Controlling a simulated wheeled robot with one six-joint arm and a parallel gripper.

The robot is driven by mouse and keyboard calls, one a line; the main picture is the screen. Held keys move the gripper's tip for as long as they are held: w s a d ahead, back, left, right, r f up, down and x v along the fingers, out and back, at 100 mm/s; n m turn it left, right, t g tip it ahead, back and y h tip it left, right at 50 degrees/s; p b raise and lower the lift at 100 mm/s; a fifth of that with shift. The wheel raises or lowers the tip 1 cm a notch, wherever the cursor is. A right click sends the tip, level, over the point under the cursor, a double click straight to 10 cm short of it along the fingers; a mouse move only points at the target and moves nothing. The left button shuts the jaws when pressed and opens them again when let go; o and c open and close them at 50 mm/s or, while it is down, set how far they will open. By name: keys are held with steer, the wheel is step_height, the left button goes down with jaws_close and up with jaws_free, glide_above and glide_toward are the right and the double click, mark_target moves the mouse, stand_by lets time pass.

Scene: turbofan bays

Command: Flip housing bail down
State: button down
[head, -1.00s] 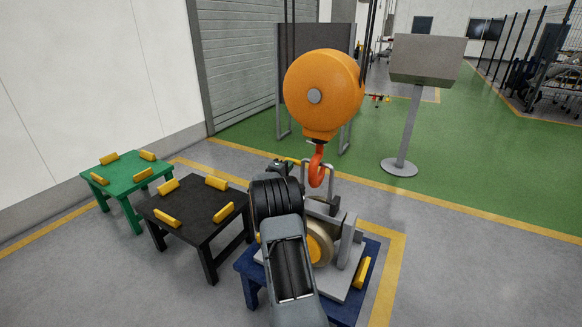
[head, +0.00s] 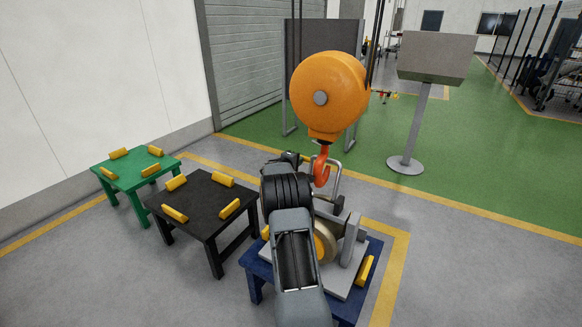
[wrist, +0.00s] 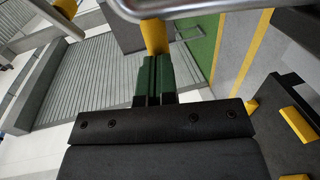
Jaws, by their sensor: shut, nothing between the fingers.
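The housing (head: 350,240) is a grey bracketed unit with a round tan and yellow part, on a light plate on the blue table. Its bail (head: 340,178), a thin metal loop, stands raised above the housing near the orange hook (head: 322,168). In the wrist view a curved metal bar, apparently the bail (wrist: 190,8), crosses the top, beyond my fingertips. My gripper (wrist: 153,78) has its green fingers together and empty. In the head view my arm covers most of the gripper and part of the housing; contact with the bail cannot be told.
An orange hoist (head: 328,95) hangs over the housing. The black table (head: 207,205) and green table (head: 135,172) stand to the left, with yellow blocks on them. A grey pedestal panel (head: 430,58) stands behind right. Floor at right is clear.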

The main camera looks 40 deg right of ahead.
steer(key=shift+a, duration=0.15)
steer(key=b+v, duration=0.4)
steer(key=v, duration=0.9)
steer(key=shift+a, duration=0.35)
steer(key=shift+s, duration=0.1)
steer(key=s+a+f+m+y, duration=0.1)
steer(key=s+a+y, duration=0.4)
steer(key=a, duration=0.7)
steer(key=s+a+f+m+y, duration=0.1)
steer(key=s+a+f+y, duration=0.1)
steer(key=s+a+y, duration=0.3)
steer(key=s+a+f+m+y, duration=0.1)
steer(key=s+a+y, duration=0.4)
steer(key=s+a, duration=0.7)
steer(key=a, duration=0.7)
steer(key=shift+f+g, duration=0.4)
steer(key=shift+a, duration=0.2)
